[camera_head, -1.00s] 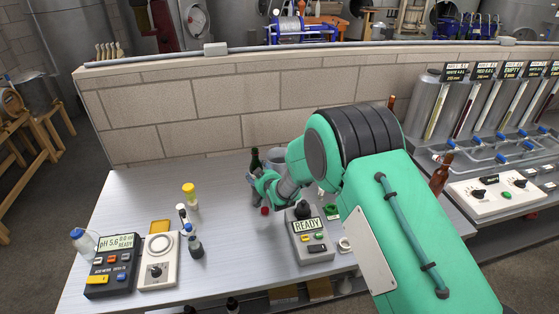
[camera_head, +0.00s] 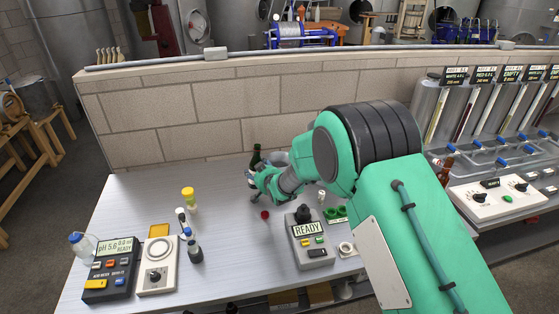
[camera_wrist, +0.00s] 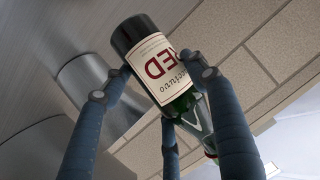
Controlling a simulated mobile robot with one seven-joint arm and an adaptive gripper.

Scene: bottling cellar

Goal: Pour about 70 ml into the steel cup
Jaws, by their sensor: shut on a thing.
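My gripper (camera_head: 257,182) is near the back of the bench, with its fingers closed around a dark green bottle (camera_head: 257,155).
A console reading "READY" (camera_head: 309,240) stands nearer. A pH meter (camera_head: 110,268), a white scale-like device (camera_head: 157,264) and small bottles (camera_head: 189,200) are at left. A block wall (camera_head: 200,115) closes the back.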

